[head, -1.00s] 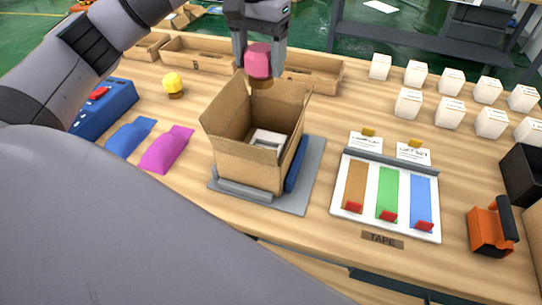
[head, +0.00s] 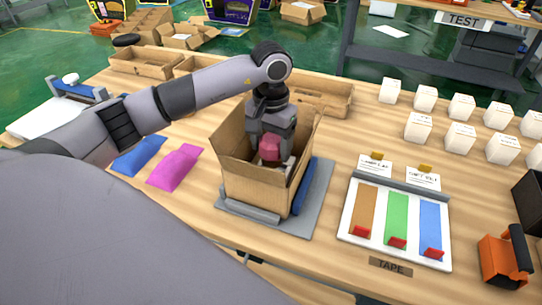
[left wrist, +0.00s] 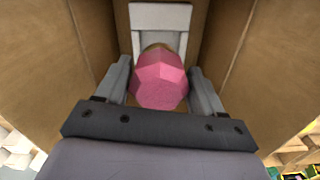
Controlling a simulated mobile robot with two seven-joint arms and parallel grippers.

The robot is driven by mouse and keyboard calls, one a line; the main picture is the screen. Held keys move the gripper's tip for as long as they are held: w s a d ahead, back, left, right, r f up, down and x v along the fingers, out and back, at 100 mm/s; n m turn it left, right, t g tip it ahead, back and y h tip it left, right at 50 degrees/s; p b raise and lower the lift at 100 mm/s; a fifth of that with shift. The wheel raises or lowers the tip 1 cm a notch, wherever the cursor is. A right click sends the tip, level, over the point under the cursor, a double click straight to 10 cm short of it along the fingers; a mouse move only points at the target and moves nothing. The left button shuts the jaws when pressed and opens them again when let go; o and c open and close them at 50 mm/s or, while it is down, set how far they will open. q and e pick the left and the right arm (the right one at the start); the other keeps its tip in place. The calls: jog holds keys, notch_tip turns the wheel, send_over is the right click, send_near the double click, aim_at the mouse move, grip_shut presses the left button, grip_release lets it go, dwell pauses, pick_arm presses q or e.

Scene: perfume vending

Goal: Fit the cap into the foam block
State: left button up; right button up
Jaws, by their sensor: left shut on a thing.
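The pink faceted cap (head: 270,147) is between the fingers of my left gripper (head: 268,150), which is shut on it. The gripper is lowered inside the open cardboard box (head: 256,187). In the left wrist view, the cap (left wrist: 159,80) sits between the two grey fingers (left wrist: 160,88), with a brownish rim just behind it. The white foam block (left wrist: 160,17) lies in the box just beyond the cap. In the head view, only a small light part of the foam block shows beside the gripper. I cannot tell whether the cap touches the foam. My right gripper is not in view.
The box stands on a grey plate (head: 318,196) with upright flaps close around my gripper. A tape board (head: 397,221) and an orange tape dispenser (head: 502,257) lie to the right. Blue (head: 137,158) and magenta (head: 174,167) pouches lie to the left. White boxes stand at the back right.

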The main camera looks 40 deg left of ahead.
aim_at(271, 160)
pick_arm(q)
notch_tip(271, 160, down, 4)
jog(key=shift+f, duration=0.15)
jog(key=shift+f, duration=0.35)
jog(key=o, duration=1.2)
jog(key=shift+c, duration=0.2)
jog(key=shift+r, duration=0.1)
